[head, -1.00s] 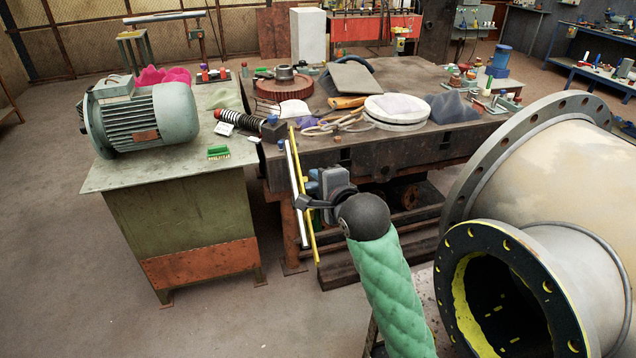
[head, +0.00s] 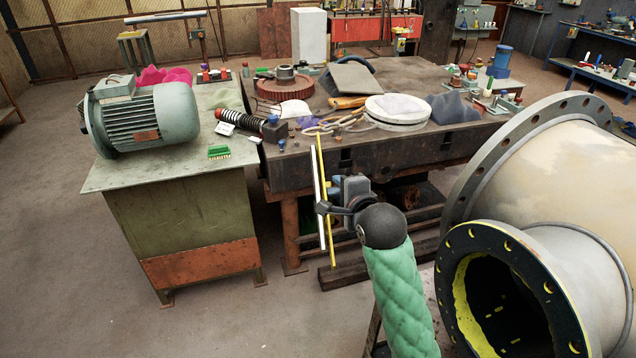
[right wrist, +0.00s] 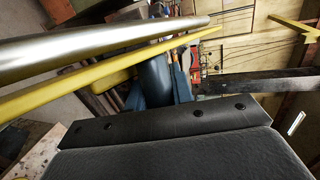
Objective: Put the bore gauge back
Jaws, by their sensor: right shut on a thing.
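My right gripper (head: 332,208) is shut on a long thin tool that I take to be the bore gauge (head: 319,180). A silver-white rod and a yellow bar run side by side along it, nearly upright, in front of the workbench edge. In the right wrist view the silver rod (right wrist: 100,48) and the yellow bar (right wrist: 105,75) cross the upper left, close to the camera. The grip itself is largely hidden by the gripper body. My left gripper is not in view.
The cluttered dark workbench (head: 370,155) stands behind the tool. A green cabinet (head: 180,220) with an electric motor (head: 145,120) is at left. A large flanged pipe (head: 545,190) fills the right side. The floor at lower left is clear.

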